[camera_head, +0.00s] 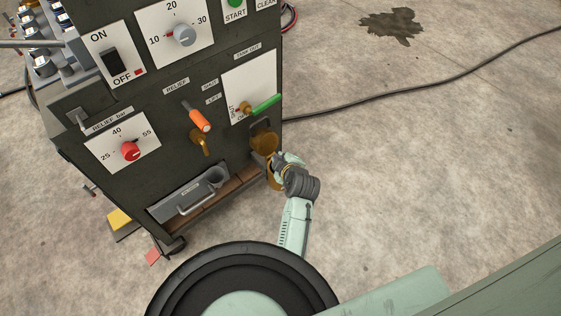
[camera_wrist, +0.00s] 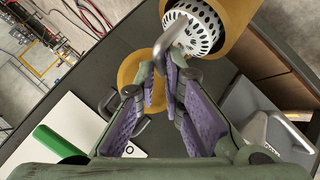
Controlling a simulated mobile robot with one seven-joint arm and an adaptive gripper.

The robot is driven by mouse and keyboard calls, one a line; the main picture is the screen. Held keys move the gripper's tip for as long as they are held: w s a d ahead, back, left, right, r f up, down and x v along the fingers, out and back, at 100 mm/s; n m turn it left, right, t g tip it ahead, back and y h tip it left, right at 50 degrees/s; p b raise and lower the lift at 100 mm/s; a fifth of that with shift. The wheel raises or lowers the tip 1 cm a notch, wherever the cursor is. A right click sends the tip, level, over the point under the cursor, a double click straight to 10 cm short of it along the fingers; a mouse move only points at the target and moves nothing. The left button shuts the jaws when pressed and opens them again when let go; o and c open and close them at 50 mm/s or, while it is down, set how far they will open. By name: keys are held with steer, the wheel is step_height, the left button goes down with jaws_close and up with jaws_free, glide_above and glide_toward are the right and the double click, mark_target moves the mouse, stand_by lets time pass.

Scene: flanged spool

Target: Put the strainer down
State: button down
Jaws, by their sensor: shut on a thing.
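The strainer (camera_wrist: 197,30) is a pale perforated cylinder at the top of the wrist view. It shows at the mouth of a brass-coloured cylindrical housing (camera_wrist: 232,22); how deep it sits is unclear. A bent grey handle (camera_wrist: 172,38) runs from it to my fingertips. My gripper (camera_wrist: 163,84) is shut on this handle, with purple pads on both sides. In the head view my gripper (camera_head: 279,166) is at the lower right side of the dark machine, close against brass-coloured parts (camera_head: 265,143). The strainer cannot be made out there.
The dark machine cabinet (camera_head: 165,135) carries dials, an orange lever (camera_head: 199,119) and a green-handled valve (camera_head: 262,105). A grey tray with a handle (camera_head: 190,191) sits low on its front. A black cable (camera_head: 400,98) crosses the floor.

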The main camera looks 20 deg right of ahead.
steer(key=shift+f, duration=1)
steer(key=shift+f, duration=0.2)
steer(key=c, duration=1.7)
jaws_free()
